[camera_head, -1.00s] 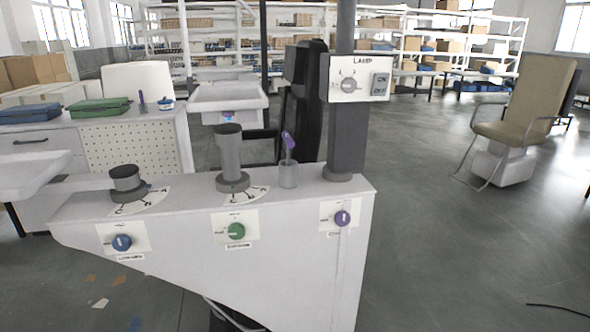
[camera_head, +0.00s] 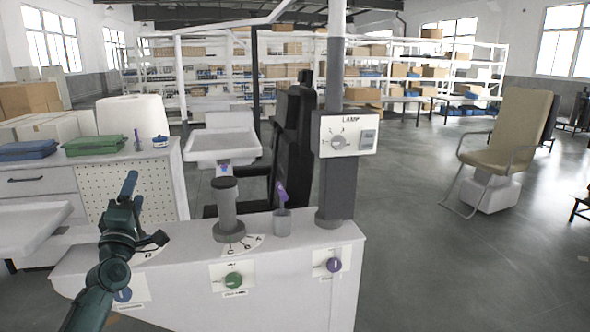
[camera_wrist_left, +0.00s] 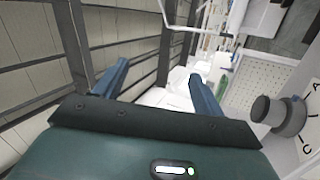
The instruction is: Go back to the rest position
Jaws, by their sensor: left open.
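My left gripper (camera_head: 131,186) is raised at the left of the head view, in front of the white control panel (camera_head: 295,290). Its fingers point upward and away. In the left wrist view its two blue fingers (camera_wrist_left: 160,72) are spread apart with nothing between them. The gripper and arm cover the left knob and most of the left dial. The short dark knob (camera_wrist_left: 268,110) shows to the right of the fingers in the wrist view, apart from them. My right gripper is in neither view.
On the panel stand a grey lever (camera_head: 228,205), a cup with a purple-handled tool (camera_head: 283,222) and a column with a LAMP box (camera_head: 345,134). Green (camera_head: 233,280) and purple (camera_head: 333,265) knobs are on its front. A beige chair (camera_head: 508,135) stands right, with open floor between.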

